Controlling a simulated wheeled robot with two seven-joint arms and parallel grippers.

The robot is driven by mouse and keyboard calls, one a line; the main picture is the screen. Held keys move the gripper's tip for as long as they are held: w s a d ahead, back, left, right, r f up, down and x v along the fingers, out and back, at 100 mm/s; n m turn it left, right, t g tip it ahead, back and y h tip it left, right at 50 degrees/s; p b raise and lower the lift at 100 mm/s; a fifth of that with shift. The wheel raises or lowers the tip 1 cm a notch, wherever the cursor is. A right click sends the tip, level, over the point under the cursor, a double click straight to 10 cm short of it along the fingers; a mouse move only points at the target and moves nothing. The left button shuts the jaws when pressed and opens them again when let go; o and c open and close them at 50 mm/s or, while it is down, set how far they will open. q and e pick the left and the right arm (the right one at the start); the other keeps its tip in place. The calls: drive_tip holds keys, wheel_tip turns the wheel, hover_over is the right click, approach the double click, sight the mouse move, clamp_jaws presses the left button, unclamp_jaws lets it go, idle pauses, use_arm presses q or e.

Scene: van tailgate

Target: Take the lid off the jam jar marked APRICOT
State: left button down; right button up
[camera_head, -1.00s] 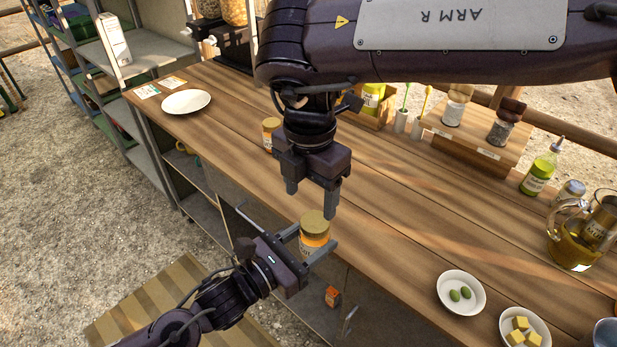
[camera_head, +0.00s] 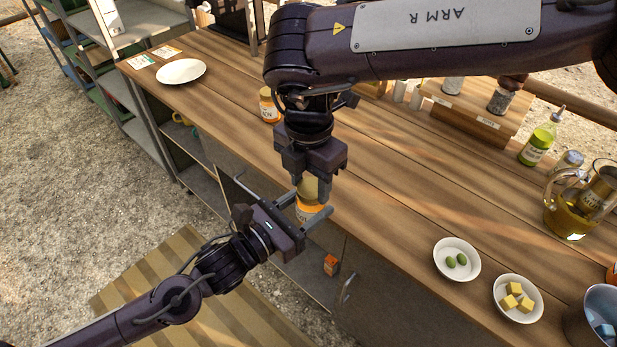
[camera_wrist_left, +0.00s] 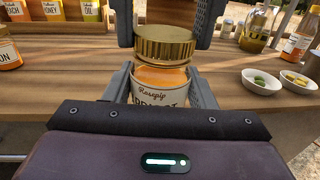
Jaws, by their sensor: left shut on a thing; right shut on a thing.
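The jam jar (camera_wrist_left: 160,90) has orange contents, a ribbed gold lid (camera_wrist_left: 165,44) and a white label reading "Rosepip" above a larger word, partly hidden, that looks like APRICOT. In the head view the jar (camera_head: 308,209) is upright at the worktop's front edge. My left gripper (camera_head: 307,212) is shut around the jar's body from the front. My right gripper (camera_head: 311,189) points down from above, its fingers shut on either side of the lid. The lid sits level over the jar's mouth; I cannot tell whether it has turned or loosened.
Another orange jar (camera_head: 268,106) stands farther back on the wooden worktop (camera_head: 390,200). A white plate (camera_head: 181,71) is at the far left. A bowl of green olives (camera_head: 457,259), a bowl of yellow cubes (camera_head: 518,298) and a glass jug (camera_head: 580,205) stand to the right.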

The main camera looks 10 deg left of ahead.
use_arm(q)
drive_tip(key=shift+s+d+r, duration=0.1)
drive_tip(key=shift+s+d, duration=0.2)
drive_tip(key=shift+d, duration=0.05)
use_arm(e)
drive_tip(key=shift+w+a+r, duration=0.1)
drive_tip(key=shift+a, duration=0.2)
drive_tip(key=shift+c, duration=0.5)
use_arm(q)
drive_tip(key=shift+s, duration=0.1)
use_arm(e)
drive_tip(key=shift+n, duration=0.7)
use_arm(q)
drive_tip(key=shift+d, duration=0.1)
use_arm(e)
drive_tip(key=n, duration=0.6)
drive_tip(key=shift+r, duration=0.1)
drive_tip(key=n, duration=0.4)
drive_tip(key=shift+d, duration=0.1)
drive_tip(key=n, duration=0.5)
drive_tip(key=shift+s+d, duration=0.1)
drive_tip(key=shift+s, duration=0.1)
drive_tip(key=shift+d, duration=0.15)
drive_tip(key=shift+r, duration=0.1)
